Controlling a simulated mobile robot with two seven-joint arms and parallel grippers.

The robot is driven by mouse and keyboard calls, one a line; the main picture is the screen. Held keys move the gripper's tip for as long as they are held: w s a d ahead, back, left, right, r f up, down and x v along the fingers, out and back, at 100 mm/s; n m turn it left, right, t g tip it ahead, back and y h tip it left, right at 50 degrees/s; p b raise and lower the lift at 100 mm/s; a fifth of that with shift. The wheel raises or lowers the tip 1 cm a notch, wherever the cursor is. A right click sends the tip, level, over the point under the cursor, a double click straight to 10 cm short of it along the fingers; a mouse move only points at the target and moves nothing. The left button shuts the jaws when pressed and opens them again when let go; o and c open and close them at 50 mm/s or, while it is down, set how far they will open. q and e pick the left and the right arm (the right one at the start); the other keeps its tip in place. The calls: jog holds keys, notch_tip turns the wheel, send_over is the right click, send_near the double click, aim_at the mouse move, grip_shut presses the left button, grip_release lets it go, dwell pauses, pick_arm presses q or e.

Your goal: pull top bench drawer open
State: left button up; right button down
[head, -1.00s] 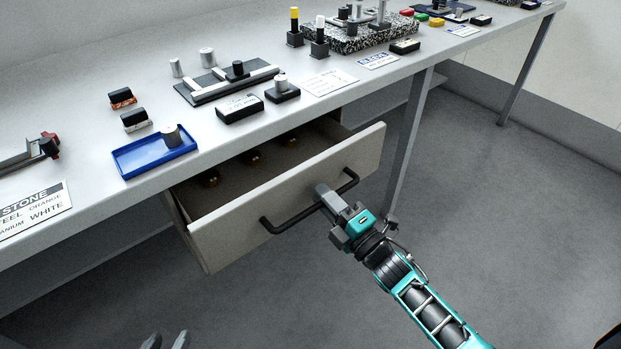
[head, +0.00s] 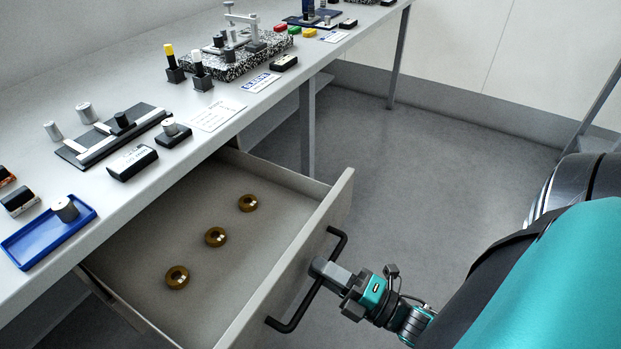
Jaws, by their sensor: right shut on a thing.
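The top bench drawer (head: 255,177) stands well out from under the bench, at the lower middle of the head view. Its inside shows, with three brown rings lying on its floor: a near one (head: 177,277), a middle one (head: 215,237) and a far one (head: 248,203). A black bar handle (head: 291,322) runs along the drawer's front. My right gripper (head: 318,268) is shut on the middle of the handle, in front of the drawer. Its fingertips partly hide the bar. My left gripper is not in view.
The bench top (head: 130,70) carries a blue tray (head: 30,240), a black fixture (head: 115,135), a speckled block (head: 235,58) and several small parts. A bench leg (head: 307,125) stands behind the drawer. The grey floor (head: 420,160) right of the drawer is clear. My right arm fills the lower right.

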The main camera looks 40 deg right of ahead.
jog(key=shift+s+d, duration=0.1)
jog(key=shift+s, duration=0.05)
jog(key=c, duration=1.2)
grip_release()
jog(key=shift+c, duration=0.2)
jog(key=b+v, duration=0.1)
jog(key=v, duration=1.2)
